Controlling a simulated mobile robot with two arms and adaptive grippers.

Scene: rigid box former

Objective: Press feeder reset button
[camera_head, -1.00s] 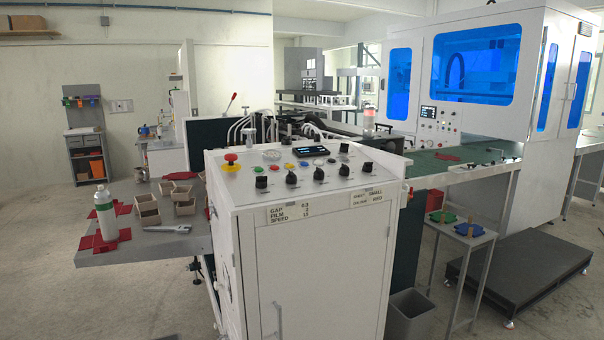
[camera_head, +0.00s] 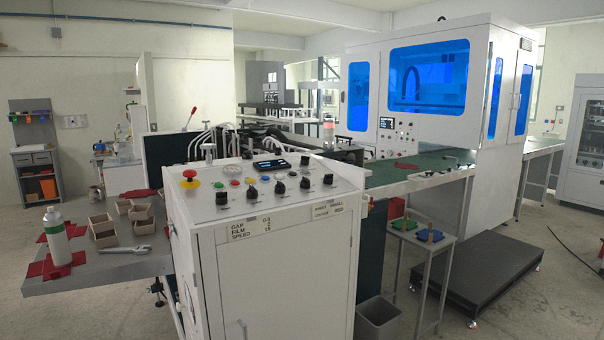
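The white control cabinet (camera_head: 280,270) stands close in front of me in the head view. Its sloped top panel (camera_head: 205,207) carries a red mushroom button on a yellow base (camera_head: 190,178), small coloured buttons, several black knobs (camera_head: 279,187) and a dark display (camera_head: 271,164). I cannot read which button is the feeder reset. Neither of my grippers is in view.
A grey table (camera_head: 120,268) with a bottle (camera_head: 57,238), small boxes (camera_head: 104,232) and a wrench (camera_head: 124,249) is left of the cabinet. A bin (camera_head: 378,318), a small stand (camera_head: 424,243) and a dark platform (camera_head: 490,278) are to the right. The enclosed machine (camera_head: 425,95) stands behind.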

